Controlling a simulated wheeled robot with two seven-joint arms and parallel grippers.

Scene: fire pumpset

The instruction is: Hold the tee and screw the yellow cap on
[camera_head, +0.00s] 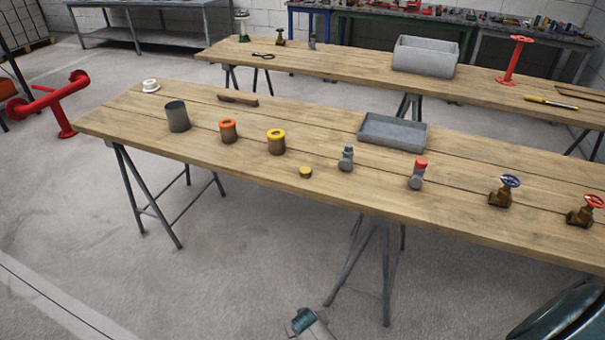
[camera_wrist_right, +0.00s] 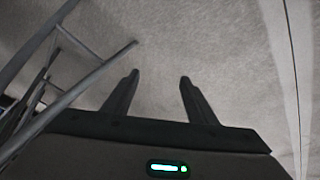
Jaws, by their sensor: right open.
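A small yellow cap (camera_head: 305,172) lies on the wooden table (camera_head: 260,170) near its front edge. A grey tee (camera_head: 346,158) stands upright just right of the cap, apart from it. A similar grey fitting (camera_head: 416,182) with a red cap (camera_head: 421,163) on top stands further right. My right gripper (camera_wrist_right: 158,78) shows in the right wrist view, open with nothing between its fingers. It points at the bare concrete floor, away from the tabletop. My left gripper is not in view.
Left on the table are a grey cylinder (camera_head: 177,117), an orange-ringed part (camera_head: 228,131) and a yellow-ringed part (camera_head: 276,142). A grey tray (camera_head: 393,132) is behind the tees. Brass valves (camera_head: 501,196) (camera_head: 581,216) stand at right.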

